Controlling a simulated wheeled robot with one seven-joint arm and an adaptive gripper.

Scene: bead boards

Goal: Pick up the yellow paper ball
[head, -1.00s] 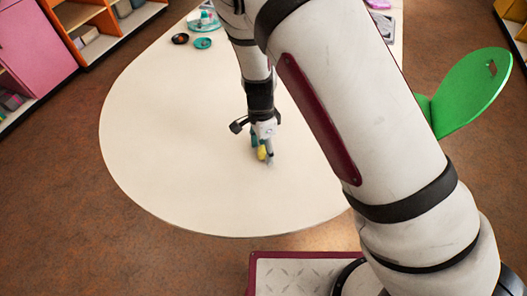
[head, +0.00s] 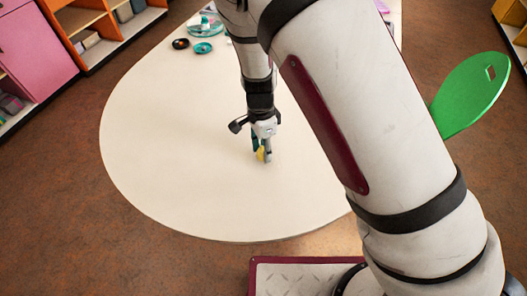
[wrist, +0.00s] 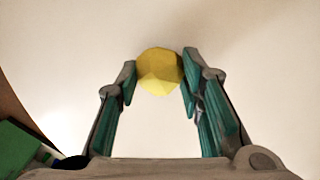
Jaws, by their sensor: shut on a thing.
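The yellow paper ball (wrist: 160,72) is faceted and sits between the two teal-padded fingertips of my gripper (wrist: 159,78) in the wrist view. In the head view the ball (head: 261,154) shows as a small yellow patch, partly hidden by my gripper (head: 261,153). My gripper points down over the front part of the cream table (head: 170,150) and is shut on the ball. I cannot tell whether the ball still touches the table.
Two small dishes, one dark (head: 181,44) and one teal (head: 203,48), stand at the table's back left near a teal tray with items (head: 205,28). A green chair back (head: 470,95) stands at the right. The table's left and front are clear.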

